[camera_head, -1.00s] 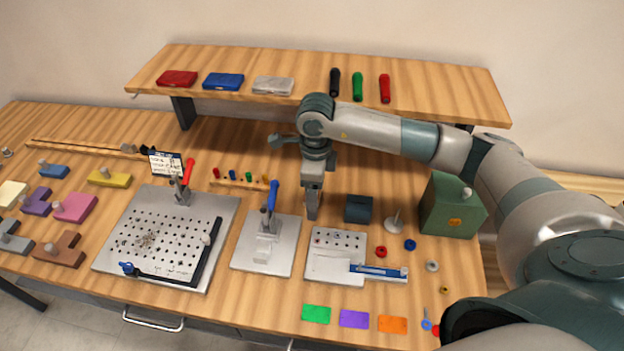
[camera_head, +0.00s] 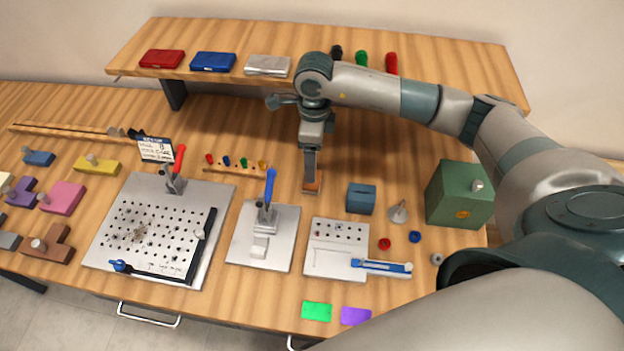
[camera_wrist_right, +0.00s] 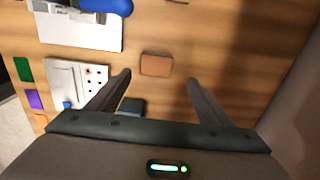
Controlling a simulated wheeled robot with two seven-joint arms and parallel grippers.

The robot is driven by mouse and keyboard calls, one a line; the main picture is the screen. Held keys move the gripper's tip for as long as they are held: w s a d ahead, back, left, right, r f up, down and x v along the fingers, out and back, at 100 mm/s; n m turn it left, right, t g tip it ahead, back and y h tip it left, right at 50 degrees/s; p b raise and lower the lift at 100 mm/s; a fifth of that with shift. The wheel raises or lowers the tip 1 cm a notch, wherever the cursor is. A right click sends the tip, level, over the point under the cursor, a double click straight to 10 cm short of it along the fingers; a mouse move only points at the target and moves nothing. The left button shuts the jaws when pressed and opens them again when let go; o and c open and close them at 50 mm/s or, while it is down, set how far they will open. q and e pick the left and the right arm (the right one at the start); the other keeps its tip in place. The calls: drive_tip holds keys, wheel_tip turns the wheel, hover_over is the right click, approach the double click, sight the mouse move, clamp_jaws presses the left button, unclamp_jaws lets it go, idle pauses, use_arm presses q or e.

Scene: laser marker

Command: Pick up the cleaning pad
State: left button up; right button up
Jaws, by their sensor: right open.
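A small flat brown pad (camera_wrist_right: 156,65), which I take to be the cleaning pad, lies on the wooden table. In the head view only part of the pad (camera_head: 312,188) shows, right below my right gripper (camera_head: 312,178). In the wrist view the right gripper (camera_wrist_right: 158,78) is open and empty, its two fingers spread on either side of the pad's direction. The pad sits between and just beyond the fingertips, apart from both. The exact height of the fingers above the table is hard to tell. My left gripper is not in view.
A clamp with a blue handle (camera_head: 269,188) on a metal plate (camera_head: 262,250) stands left of the pad. A blue-grey block (camera_head: 361,198) stands close on the right. A pale plate with holes (camera_head: 335,265) lies in front. A raised shelf (camera_head: 440,90) is behind.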

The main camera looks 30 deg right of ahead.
drive_tip(key=shift+f+b, duration=0.45)
drive_tip(key=shift+f, duration=0.75)
drive_tip(key=shift+s+a+f, duration=0.15)
drive_tip(key=shift+a+f, duration=0.05)
drive_tip(key=shift+f, duration=0.45)
drive_tip(key=shift+s+a+f+b, duration=0.15)
drive_tip(key=shift+f+b, duration=0.6)
drive_tip(key=shift+f, duration=1.2)
drive_tip(key=c, duration=1.1)
